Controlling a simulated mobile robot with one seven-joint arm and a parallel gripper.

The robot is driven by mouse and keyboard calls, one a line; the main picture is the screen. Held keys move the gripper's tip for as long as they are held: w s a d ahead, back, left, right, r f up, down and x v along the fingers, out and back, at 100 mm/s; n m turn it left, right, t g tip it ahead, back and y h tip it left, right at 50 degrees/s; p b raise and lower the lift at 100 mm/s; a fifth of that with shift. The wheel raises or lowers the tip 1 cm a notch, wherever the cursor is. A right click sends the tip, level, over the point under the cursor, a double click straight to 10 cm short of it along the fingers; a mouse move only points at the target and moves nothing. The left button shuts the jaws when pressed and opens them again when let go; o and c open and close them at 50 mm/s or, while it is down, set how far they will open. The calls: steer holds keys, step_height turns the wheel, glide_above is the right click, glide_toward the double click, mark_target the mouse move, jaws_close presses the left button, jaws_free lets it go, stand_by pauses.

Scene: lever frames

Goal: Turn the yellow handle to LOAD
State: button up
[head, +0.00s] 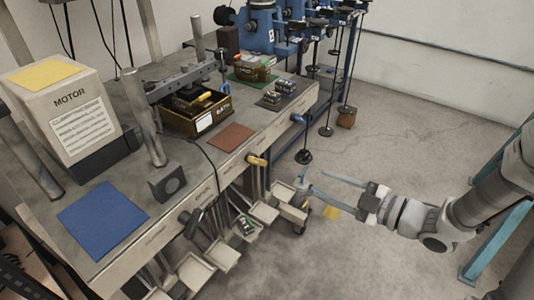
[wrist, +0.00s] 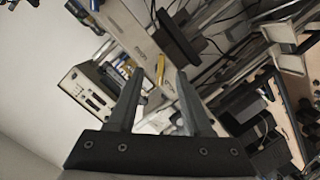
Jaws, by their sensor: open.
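The yellow handle (head: 256,160) sticks out from the front face of the workbench (head: 165,225), below the brown mat. Lettering runs along that face, too small to read here, so I cannot tell which mark the handle points to. My gripper (head: 316,182) is open and empty in front of the bench, apart from the handle and to its right in the head view. In the wrist view my open gripper (wrist: 159,74) points toward the bench front. A yellow piece, apparently the handle (wrist: 160,69), shows between the fingertips, beyond them.
A black handle (head: 190,218) and a blue handle (head: 298,118) sit on the same bench face. Several open trays (head: 194,271) jut out below it. A brown mat (head: 231,138) and a bin (head: 194,122) are on the bench top. Floor to the right is mostly clear.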

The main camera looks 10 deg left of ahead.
steer(key=s+y, duration=0.2)
steer(key=b, duration=0.3)
glide_toward(261, 164)
steer(key=shift+n+g, duration=0.3)
steer(key=shift+n, duration=0.1)
steer(key=x, duration=1)
steer(key=shift+w+a+r, duration=0.1)
steer(key=shift+w+a, duration=0.05)
steer(key=shift+w, duration=0.2)
jaws_close()
